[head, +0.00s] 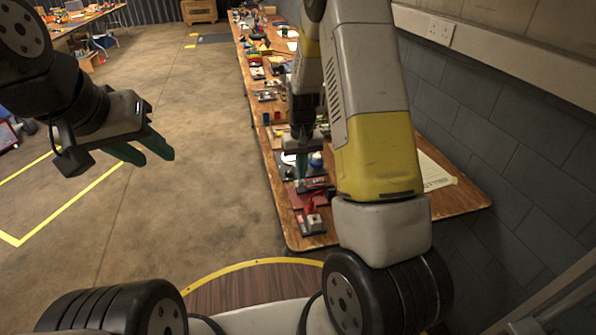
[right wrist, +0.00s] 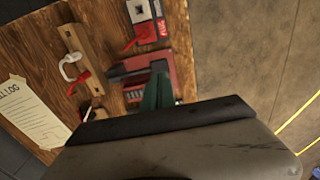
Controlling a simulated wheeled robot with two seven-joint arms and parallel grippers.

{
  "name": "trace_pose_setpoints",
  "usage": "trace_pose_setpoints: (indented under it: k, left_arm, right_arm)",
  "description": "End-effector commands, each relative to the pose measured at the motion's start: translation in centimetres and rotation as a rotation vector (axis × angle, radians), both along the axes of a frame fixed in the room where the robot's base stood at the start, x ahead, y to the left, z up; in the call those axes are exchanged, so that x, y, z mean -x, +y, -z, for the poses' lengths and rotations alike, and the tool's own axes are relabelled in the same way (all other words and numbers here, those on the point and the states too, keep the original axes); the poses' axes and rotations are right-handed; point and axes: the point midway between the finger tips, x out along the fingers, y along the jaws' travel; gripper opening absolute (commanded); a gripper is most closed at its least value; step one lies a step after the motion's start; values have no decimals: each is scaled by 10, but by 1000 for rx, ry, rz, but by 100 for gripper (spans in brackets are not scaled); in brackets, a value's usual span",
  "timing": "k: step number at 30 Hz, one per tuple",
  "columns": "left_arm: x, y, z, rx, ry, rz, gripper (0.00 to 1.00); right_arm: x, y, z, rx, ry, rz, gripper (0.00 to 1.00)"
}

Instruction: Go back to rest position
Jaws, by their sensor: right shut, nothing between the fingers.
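My right gripper (head: 302,168) is over the near end of the long wooden table, its green fingers pointing down. In the right wrist view its fingers (right wrist: 158,92) are together and empty, in front of a red and grey fixture (right wrist: 128,66). I cannot tell whether they touch it. My left gripper (head: 150,150) is out over the bare floor at the left, away from any object. Its two green fingers show a gap between them, and nothing is held there.
The wooden table (head: 466,193) runs along the right wall, crowded with small devices. Near my right gripper are a red-lever device (head: 312,222), a wooden block with hooks (right wrist: 88,50) and a paper sheet (right wrist: 35,112).

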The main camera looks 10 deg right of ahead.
Motion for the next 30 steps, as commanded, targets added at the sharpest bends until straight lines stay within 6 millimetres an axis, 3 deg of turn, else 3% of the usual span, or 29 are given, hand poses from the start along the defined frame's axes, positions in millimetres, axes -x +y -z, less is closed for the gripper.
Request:
trace_pose_setpoints:
  k: [11,14,17,20,24,30]
  left_arm:
    - [0,0,0,0,0,0,36]
    - [0,0,0,0,0,0,36]
    - [0,0,0,0,0,0,36]
    - [0,0,0,0,0,0,36]
    - [0,0,0,0,0,0,36]
    - [0,0,0,0,0,0,36]
  right_arm:
    - [0,0,-1,-1,-1,0,0]
    - [2,1,-13,-11,-16,3,0]
    - [8,4,-44,-35,-50,9,0]
    - [22,7,-88,-70,-104,16,0]
    - [53,11,-149,-117,-183,19,0]
    - [110,15,-217,-167,-301,11,0]
